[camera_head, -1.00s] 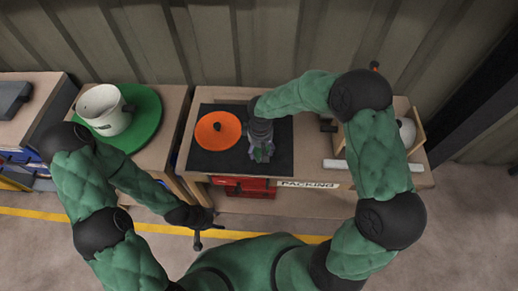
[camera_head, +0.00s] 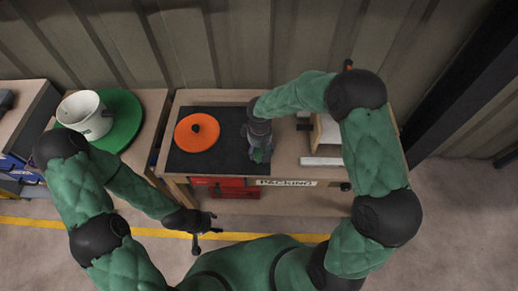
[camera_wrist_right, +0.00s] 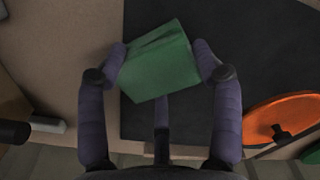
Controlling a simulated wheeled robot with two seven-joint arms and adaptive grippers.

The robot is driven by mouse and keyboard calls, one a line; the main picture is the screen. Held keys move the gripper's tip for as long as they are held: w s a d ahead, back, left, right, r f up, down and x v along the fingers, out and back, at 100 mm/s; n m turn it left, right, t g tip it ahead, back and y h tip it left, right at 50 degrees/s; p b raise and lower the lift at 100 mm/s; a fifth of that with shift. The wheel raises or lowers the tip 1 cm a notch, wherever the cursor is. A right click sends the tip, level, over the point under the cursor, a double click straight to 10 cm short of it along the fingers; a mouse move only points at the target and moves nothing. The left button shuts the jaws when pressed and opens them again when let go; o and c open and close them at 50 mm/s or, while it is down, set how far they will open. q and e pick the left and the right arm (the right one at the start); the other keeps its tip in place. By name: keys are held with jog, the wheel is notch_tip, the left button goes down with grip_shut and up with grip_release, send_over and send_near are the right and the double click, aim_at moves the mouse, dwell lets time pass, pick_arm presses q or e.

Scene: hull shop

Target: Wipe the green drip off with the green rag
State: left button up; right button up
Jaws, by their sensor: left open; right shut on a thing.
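The green rag (camera_wrist_right: 160,72) is a folded block between the fingers of my right gripper (camera_wrist_right: 161,55), which is shut on it over the dark mat. In the head view my right gripper (camera_head: 259,150) hangs over the mat's right side, right of the orange lid, and mostly hides the rag. My left gripper (camera_head: 205,222) is open and empty, in front of the benches. I cannot make out a green drip in either view. A white pot (camera_head: 82,117) stands at the left on a round green board (camera_head: 125,122).
The dark mat (camera_head: 232,118) lies on the packing bench with the orange lid (camera_head: 197,132) on it. A white bar (camera_head: 320,161) and a wooden holder (camera_head: 328,133) are at the bench's right. A gap separates the left bench from this one. A corrugated wall stands behind.

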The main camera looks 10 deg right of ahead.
jog(key=r, duration=0.1)
jog(key=r+p, duration=0.1)
jog(key=r, duration=0.1)
jog(key=shift+w+a, duration=0.1)
jog(key=shift+a, duration=0.2)
jog(key=shift+d+r+p, duration=0.1)
jog(key=shift+r+p, duration=1.65)
jog(key=shift+r, duration=0.65)
